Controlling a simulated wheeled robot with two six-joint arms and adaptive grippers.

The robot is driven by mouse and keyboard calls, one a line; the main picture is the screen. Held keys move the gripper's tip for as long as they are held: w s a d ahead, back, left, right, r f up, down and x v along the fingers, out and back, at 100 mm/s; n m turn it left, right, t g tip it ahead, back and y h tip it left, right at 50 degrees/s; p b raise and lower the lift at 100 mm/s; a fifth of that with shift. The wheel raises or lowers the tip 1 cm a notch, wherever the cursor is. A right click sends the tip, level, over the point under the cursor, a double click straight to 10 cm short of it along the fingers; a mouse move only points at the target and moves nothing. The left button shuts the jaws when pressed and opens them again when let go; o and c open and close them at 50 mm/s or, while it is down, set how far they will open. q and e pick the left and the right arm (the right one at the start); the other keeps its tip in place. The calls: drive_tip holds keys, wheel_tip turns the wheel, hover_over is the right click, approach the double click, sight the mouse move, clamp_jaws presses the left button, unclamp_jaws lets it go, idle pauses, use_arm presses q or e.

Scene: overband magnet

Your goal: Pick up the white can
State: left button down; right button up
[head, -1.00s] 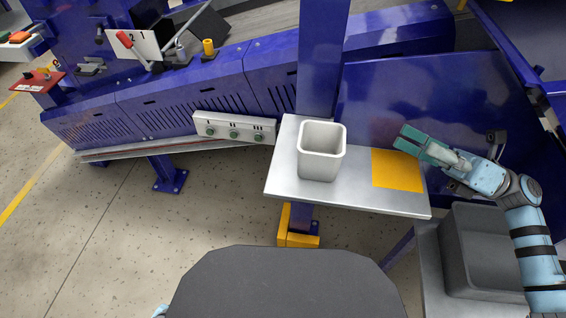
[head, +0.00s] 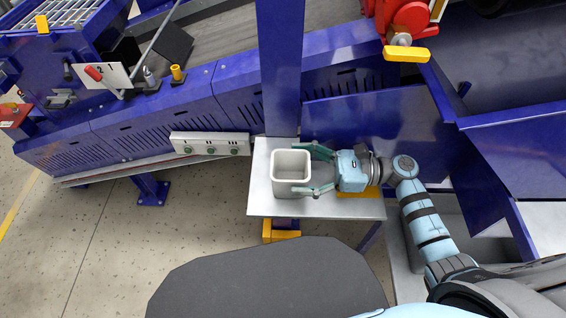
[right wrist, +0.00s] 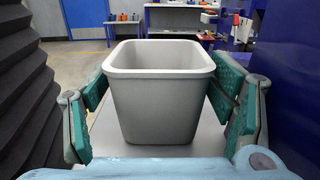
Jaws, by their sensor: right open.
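The white can (head: 291,165) is an open-topped square bin, upright on a small metal shelf (head: 262,205). In the right wrist view the can (right wrist: 158,95) stands upright between the two green finger pads. My right gripper (head: 304,170) reaches in from the right with its fingers spread, one on the far side and one on the near side of the can. In the right wrist view the open right gripper (right wrist: 160,105) shows gaps between the pads and the can's walls near the top. The left gripper is not in view.
A yellow patch (head: 347,193) lies on the shelf under my right wrist. A blue post (head: 282,70) rises behind the can. A control box (head: 209,144) with green buttons is left of the shelf. A grey bin (head: 455,225) stands at the lower right.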

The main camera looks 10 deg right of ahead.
drive_tip(key=shift+w+a+f, duration=0.1)
drive_tip(key=shift+a, duration=0.05)
drive_tip(key=shift+s+d, duration=0.2)
drive_tip(key=c, duration=0.6)
drive_tip(key=shift+w, duration=0.1)
drive_tip(key=c, duration=0.4)
